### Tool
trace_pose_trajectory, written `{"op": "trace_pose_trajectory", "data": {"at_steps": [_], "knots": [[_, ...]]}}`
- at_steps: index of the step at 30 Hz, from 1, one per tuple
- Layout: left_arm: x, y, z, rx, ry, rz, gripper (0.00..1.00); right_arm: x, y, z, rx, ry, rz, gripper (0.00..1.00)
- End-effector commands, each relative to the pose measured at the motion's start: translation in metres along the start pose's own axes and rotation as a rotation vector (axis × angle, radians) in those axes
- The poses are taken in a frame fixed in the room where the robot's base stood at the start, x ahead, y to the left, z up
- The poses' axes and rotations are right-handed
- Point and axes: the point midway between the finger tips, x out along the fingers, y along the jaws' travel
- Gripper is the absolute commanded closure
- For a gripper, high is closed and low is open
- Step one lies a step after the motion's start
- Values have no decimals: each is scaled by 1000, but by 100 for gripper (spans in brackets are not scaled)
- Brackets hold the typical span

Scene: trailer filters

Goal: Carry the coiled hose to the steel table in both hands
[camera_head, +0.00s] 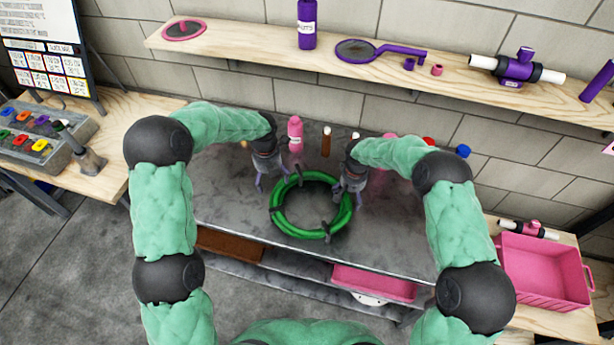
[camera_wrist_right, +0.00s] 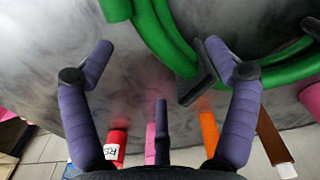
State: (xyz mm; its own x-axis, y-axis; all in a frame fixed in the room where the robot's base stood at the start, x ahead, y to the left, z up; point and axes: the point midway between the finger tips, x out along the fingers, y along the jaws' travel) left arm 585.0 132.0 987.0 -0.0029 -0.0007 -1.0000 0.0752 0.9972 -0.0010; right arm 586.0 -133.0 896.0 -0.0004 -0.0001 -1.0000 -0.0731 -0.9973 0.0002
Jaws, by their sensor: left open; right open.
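The coiled green hose (camera_head: 310,232), bound with dark ties, lies flat on the grey steel table (camera_head: 232,215). In the right wrist view part of the hose (camera_wrist_right: 160,35) crosses the top of the picture. My left gripper (camera_head: 271,182) is open at the upper left of the coil, close to its rim. My right gripper (camera_head: 349,187) is open at the upper right of the coil. In the right wrist view its fingers (camera_wrist_right: 165,65) are spread, with the right finger by a dark tie at the hose. Whether either gripper touches the hose is unclear.
A pink bottle (camera_head: 295,134) and a brown bottle (camera_head: 326,142) stand at the table's back edge. A wooden shelf (camera_head: 250,42) runs above. A pink crate (camera_head: 545,270) is at the right. The table's left part is clear.

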Motion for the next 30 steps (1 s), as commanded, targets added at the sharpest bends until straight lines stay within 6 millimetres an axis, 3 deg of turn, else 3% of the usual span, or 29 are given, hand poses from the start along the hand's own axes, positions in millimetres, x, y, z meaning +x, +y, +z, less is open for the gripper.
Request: {"op": "trace_pose_trajectory", "data": {"at_steps": [6,13,19,30], "knots": [[0,0,0,0,0,0,12,-46,0,-1,1,4,-1,12],[0,0,0,0,0,0,12,-81,0,0,0,1,-1,12],[0,0,0,0,0,0,12,-94,0,0,0,0,0,12],[0,0,0,0,0,0,12,-95,0,0,0,0,0,12]]}}
